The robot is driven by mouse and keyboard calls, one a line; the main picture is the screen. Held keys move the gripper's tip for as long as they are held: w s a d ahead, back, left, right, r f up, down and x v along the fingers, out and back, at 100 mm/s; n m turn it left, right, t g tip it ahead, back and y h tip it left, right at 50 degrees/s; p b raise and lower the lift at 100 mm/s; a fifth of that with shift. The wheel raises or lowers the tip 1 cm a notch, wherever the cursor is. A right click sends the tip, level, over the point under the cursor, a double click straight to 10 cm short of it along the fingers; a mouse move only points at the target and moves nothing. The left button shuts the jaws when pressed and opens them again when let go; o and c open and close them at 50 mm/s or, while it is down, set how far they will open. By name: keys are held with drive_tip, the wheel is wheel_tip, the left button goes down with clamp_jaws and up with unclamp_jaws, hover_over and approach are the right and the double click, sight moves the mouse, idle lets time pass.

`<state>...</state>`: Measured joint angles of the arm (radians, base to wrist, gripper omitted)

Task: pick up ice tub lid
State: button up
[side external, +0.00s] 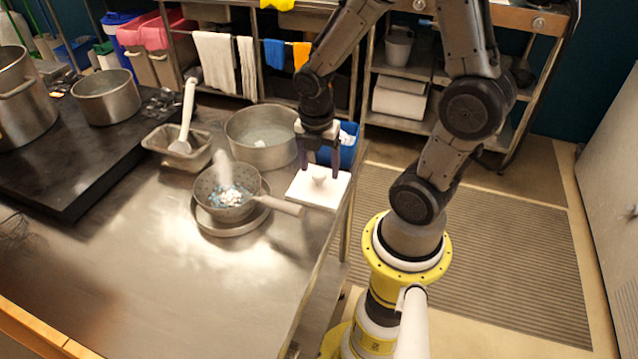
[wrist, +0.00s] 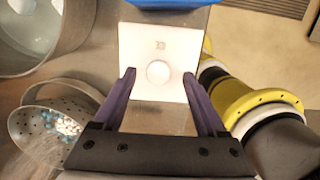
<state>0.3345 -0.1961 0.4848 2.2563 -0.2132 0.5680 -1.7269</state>
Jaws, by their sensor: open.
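The ice tub lid (side external: 302,188) is a flat white square with a round knob in its middle. It lies near the right edge of the metal table. In the wrist view the lid (wrist: 135,65) is ahead of my gripper, with its knob (wrist: 158,73) between the fingertips as seen from the wrist. My gripper (side external: 321,172) is open, its two dark purple fingers pointing down over the lid, one on each side of the knob. In the wrist view my gripper (wrist: 159,75) holds nothing. Whether the fingertips touch the lid cannot be told.
A colander (side external: 212,210) with blue and white bits sits in a pan left of the lid, its handle reaching toward the lid. A large metal pot (side external: 240,150) stands behind. A blue tub (side external: 348,157) is just beyond the lid. The front of the table is clear.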

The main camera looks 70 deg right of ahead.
sight(319, 173)
drive_tip(key=shift+w+d+f, duration=0.1)
drive_tip(key=shift+d+f, duration=0.05)
drive_tip(key=shift+f, duration=1.35)
clamp_jaws()
